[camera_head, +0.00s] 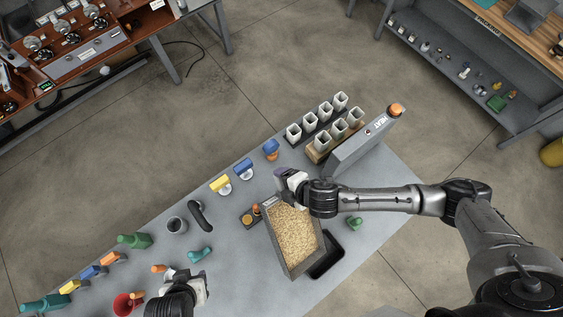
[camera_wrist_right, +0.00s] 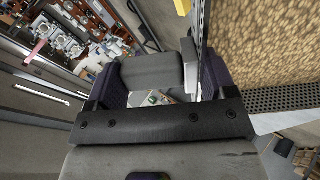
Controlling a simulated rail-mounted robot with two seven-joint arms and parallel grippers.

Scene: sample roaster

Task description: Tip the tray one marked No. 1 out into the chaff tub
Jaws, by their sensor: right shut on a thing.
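A grey rectangular tray (camera_head: 267,234) full of pale tan grains lies over the right half of the table in the head view. A small label shows at its upper end, too small to read. Its perforated metal wall (camera_wrist_right: 290,98) and grains fill the right of the wrist view. My right gripper (camera_head: 286,181) is shut on the tray's upper end; the exact contact is partly hidden. A dark, open-topped tub (camera_head: 330,258) shows from under the tray's right side, partly covered by it. My left gripper (camera_head: 189,284) is low over the table at the left; its jaw opening is unclear.
A grey upright panel (camera_head: 352,148) and racks of white cups (camera_head: 324,141) stand at the table's back right. Yellow and blue scoops (camera_head: 220,184), a dark cup (camera_head: 177,225), a black curved handle (camera_head: 200,216) and a red funnel (camera_head: 126,303) occupy the left.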

